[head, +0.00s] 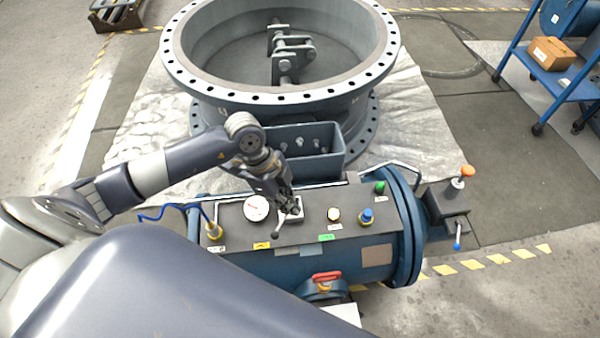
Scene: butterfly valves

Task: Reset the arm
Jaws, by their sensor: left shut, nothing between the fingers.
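My left arm comes in from the left and reaches over the blue actuator cylinder (290,262). My left gripper (287,212) is shut and empty, pointing down just above the dark control panel (312,228). It is beside a small lever (279,227) with a round tip; I cannot tell whether they touch. A white gauge (256,208) is left of the gripper. A yellow button (333,214), a blue knob (366,215) and a green knob (380,187) are to its right. My right gripper does not show.
A large flanged butterfly valve (215,97) stands behind on a pale sheet. A red handle (327,277) is on the cylinder's front, an orange-topped post (466,171) at its right end. A blue cart (545,78) with a cardboard box (550,53) is at the upper right.

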